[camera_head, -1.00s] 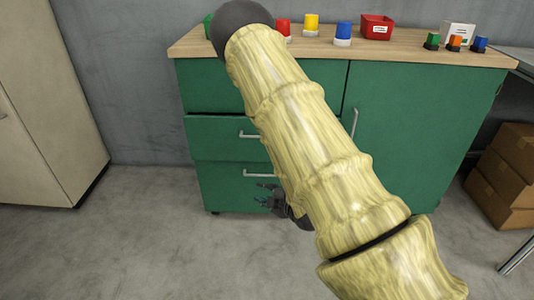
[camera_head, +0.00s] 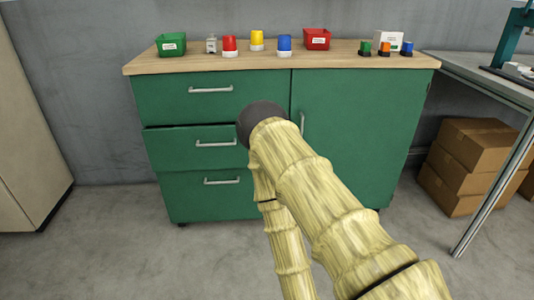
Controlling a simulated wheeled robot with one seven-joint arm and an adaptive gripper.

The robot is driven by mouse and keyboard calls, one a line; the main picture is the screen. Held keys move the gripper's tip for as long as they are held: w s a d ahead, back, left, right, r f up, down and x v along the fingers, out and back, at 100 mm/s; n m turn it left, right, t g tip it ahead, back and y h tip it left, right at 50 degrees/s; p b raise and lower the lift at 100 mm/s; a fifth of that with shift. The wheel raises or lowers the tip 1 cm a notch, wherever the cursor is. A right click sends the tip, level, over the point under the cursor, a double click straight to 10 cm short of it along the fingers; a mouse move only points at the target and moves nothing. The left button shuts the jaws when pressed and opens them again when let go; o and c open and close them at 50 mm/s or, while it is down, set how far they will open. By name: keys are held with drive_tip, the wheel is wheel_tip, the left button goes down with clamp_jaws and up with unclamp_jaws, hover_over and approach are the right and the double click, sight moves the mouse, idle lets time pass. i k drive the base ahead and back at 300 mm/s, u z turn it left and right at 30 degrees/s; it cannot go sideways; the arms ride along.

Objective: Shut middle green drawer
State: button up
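The middle green drawer (camera_head: 180,152) is in the left half of the green cabinet. It stands slightly out from the cabinet front, with a dark gap along its top edge. Its silver handle (camera_head: 216,143) is in plain view. My arm covers the drawer's right end. My gripper is not in view now, hidden behind my arm or outside the picture, so its distance from the drawer cannot be told.
The top drawer (camera_head: 165,100) and bottom drawer (camera_head: 190,205) look shut. A cabinet door (camera_head: 355,130) is on the right. Bins and coloured lamps stand on the wooden top (camera_head: 150,68). Cardboard boxes (camera_head: 470,165) and a table (camera_head: 470,68) are at the right. Floor at left is clear.

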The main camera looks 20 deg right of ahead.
sight(178, 148)
drive_tip(key=z, duration=0.75)
drive_tip(key=k, duration=1)
drive_tip(key=z, duration=0.9)
drive_tip(key=i, duration=0.95)
drive_tip(key=u, duration=0.75)
drive_tip(key=i, duration=0.85)
drive_tip(key=u, duration=1.3)
drive_tip(key=i, duration=0.2)
drive_tip(key=u, duration=0.05)
